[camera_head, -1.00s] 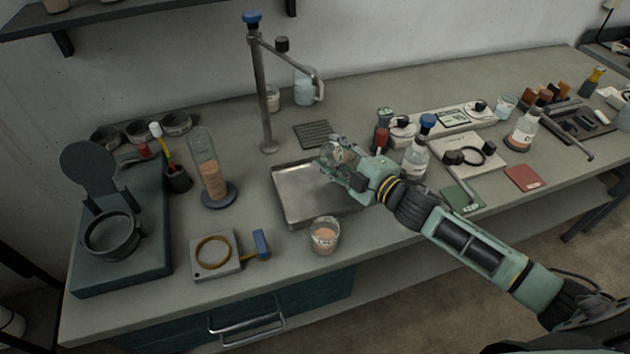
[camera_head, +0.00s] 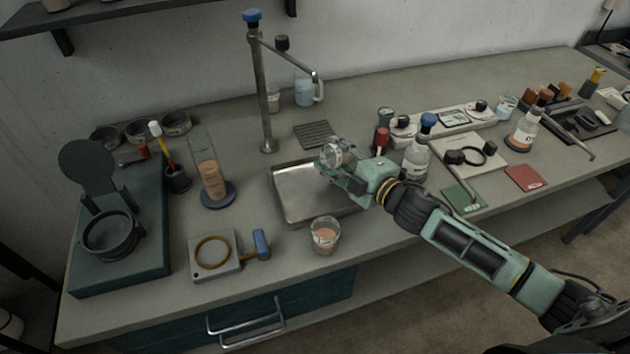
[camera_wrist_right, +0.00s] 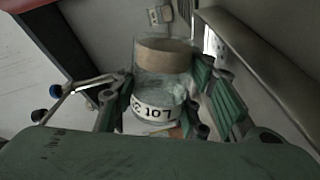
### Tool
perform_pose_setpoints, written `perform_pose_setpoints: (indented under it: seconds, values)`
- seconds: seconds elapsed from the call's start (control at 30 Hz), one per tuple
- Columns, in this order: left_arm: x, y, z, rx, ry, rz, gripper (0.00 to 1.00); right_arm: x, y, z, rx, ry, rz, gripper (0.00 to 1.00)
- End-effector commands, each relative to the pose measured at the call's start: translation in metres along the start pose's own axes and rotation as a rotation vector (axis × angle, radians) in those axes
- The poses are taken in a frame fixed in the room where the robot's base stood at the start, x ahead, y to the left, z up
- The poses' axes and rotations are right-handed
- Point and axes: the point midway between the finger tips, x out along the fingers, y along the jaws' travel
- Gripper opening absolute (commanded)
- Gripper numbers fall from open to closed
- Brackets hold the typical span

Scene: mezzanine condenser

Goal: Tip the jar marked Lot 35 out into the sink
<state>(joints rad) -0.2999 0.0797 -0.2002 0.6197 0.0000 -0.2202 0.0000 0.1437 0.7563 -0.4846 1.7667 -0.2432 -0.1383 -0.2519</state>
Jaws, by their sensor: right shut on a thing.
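My right gripper (camera_head: 338,172) is shut on a clear glass jar (camera_head: 331,154) and holds it above the right back part of the steel sink (camera_head: 300,208). In the right wrist view the jar (camera_wrist_right: 162,85) sits between the fingers. Its white label (camera_wrist_right: 158,113) appears upside down and reads LOT with a number that looks like 35. A tan layer (camera_wrist_right: 165,55) fills the end away from the label, with clear or whitish glass around the label. The jar looks tilted; its exact angle is unclear. No pouring stream shows. My left gripper is out of view.
A tall tap (camera_head: 262,90) stands behind the sink. A beaker with tan contents (camera_head: 325,236) stands at the sink's front edge. A measuring cylinder (camera_head: 208,170) is left of it. A blue-capped bottle (camera_head: 416,157) stands close right of my gripper.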

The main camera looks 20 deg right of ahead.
Motion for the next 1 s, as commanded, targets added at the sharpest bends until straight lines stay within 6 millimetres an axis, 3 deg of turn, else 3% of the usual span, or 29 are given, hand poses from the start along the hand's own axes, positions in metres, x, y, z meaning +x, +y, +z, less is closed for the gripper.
perform_pose_setpoints:
  seconds: [1.0]
  values:
    - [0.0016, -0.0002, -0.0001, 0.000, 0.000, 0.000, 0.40, 0.0002, 0.0004, -0.0088, -0.097, -0.013, 0.001, 0.13]
